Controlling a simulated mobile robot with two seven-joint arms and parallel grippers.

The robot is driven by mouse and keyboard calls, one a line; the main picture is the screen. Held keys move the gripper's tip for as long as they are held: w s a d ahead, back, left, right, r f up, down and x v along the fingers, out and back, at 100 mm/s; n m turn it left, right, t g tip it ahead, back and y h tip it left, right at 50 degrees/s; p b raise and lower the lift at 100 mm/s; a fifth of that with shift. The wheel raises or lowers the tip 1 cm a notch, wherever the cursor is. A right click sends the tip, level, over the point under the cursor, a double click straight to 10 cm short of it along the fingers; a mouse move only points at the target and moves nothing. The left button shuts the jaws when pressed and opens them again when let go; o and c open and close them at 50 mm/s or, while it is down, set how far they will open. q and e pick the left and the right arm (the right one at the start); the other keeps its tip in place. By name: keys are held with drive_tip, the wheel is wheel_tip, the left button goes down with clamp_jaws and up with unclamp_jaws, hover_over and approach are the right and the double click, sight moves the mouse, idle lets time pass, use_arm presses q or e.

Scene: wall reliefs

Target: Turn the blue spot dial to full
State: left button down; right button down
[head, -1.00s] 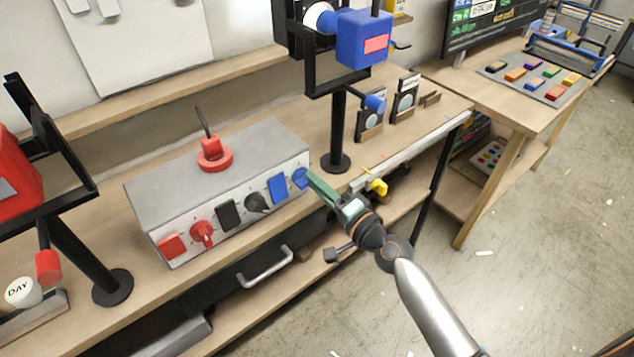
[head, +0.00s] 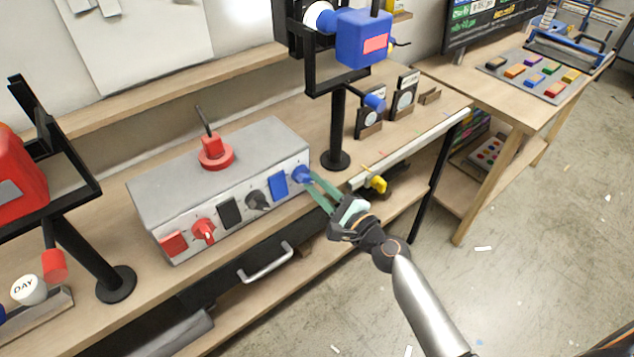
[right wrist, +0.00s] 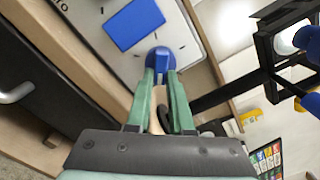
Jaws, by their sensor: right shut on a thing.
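The blue spot dial (head: 301,174) is a round blue knob at the right end of the front face of a grey control box (head: 222,190). It also shows in the right wrist view (right wrist: 160,58), where tick marks surround it. My right gripper (head: 309,178) is shut on the dial, its green fingers (right wrist: 160,80) meeting the blue grip from two sides. The fingertips partly hide the dial's lower part. A blue switch (head: 278,185) sits just left of the dial, beside a black dial (head: 257,200). My left gripper is not in view.
The box also carries a black switch (head: 229,212), a red dial (head: 203,230), a red switch (head: 173,243) and a red knob (head: 214,152) on top. A blue lamp (head: 362,38) stands behind on a black post. A drawer handle (head: 266,262) is below.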

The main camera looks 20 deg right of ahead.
drive_tip(key=shift+m, duration=0.6)
drive_tip(key=c, duration=0.8)
unclamp_jaws()
drive_tip(key=shift+f, duration=0.1)
drive_tip(key=b+v, duration=0.3)
drive_tip(key=v, duration=0.9)
drive_tip(key=shift+s, duration=0.25)
